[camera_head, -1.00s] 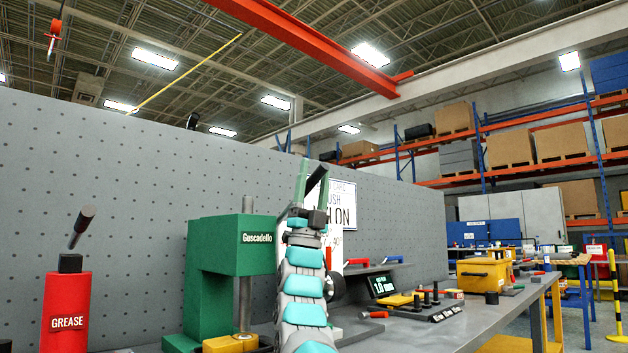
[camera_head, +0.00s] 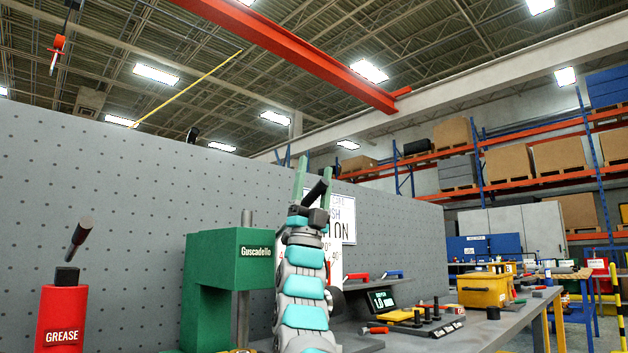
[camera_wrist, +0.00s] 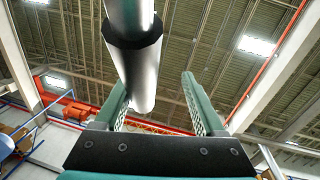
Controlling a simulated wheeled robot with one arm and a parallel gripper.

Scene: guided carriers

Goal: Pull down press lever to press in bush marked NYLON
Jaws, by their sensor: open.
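The green press (camera_head: 212,285) marked Guscadello stands on the bench left of my arm, its grey column beside it. Its lever's dark round handle (camera_head: 317,190) shows by my gripper (camera_head: 314,172), which points up with its two green fingers apart. In the wrist view the lever (camera_wrist: 142,65) is a thick grey and black bar running down from the top, between the open fingers (camera_wrist: 160,100) or just beyond them. I cannot tell whether it touches a finger. The NYLON sign (camera_head: 345,215) is partly hidden behind my arm. I cannot make out the bush; the press foot is mostly below the picture.
A red GREASE bottle (camera_head: 62,318) stands at the lower left. A grey perforated panel (camera_head: 120,210) runs behind the bench. To the right are a small display (camera_head: 382,300), dark pegs on a stand (camera_head: 435,318) and a yellow box (camera_head: 484,290).

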